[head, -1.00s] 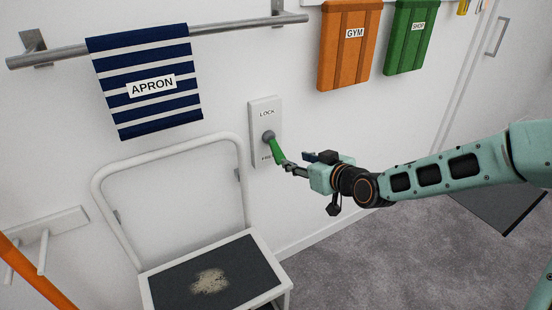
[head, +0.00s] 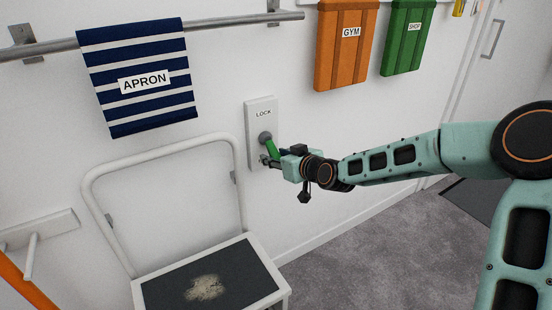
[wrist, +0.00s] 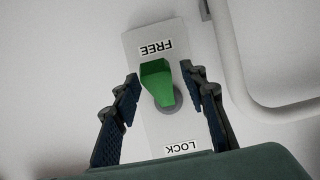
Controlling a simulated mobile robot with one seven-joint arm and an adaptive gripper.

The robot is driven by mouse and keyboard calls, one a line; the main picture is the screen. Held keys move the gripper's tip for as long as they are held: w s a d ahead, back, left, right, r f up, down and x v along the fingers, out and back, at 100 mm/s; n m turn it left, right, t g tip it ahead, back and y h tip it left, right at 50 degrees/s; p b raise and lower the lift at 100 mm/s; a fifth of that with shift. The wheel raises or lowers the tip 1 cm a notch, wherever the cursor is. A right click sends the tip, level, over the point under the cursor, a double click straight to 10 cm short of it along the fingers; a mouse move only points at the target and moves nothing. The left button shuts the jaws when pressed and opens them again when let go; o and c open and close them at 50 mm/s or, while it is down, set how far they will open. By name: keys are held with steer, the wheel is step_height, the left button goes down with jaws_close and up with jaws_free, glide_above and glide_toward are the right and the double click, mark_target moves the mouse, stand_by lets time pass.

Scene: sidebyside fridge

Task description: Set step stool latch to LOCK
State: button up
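The step stool latch is a white wall plate (head: 262,103) with a green lever (head: 271,149) on a grey round pivot. LOCK is printed at its top and FREE at its bottom; in the head view my gripper hides FREE. The lever points down toward FREE. In the wrist view, where the plate (wrist: 150,50) is upside down, the lever (wrist: 157,82) points toward FREE. My gripper (head: 268,160) is open at the lever's lower end. In the wrist view my gripper (wrist: 160,95) has one finger on each side of the lever, with gaps between.
The white step stool (head: 240,255) with a dark, stained tread stands left of and below the latch, against the wall. A striped APRON towel (head: 139,76) hangs on a rail at upper left. Orange GYM (head: 343,50) and green SHOP (head: 403,40) bags hang at upper right.

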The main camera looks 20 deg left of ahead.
steer(key=shift+c, duration=0.2)
jaws_close()
steer(key=shift+r, duration=0.15)
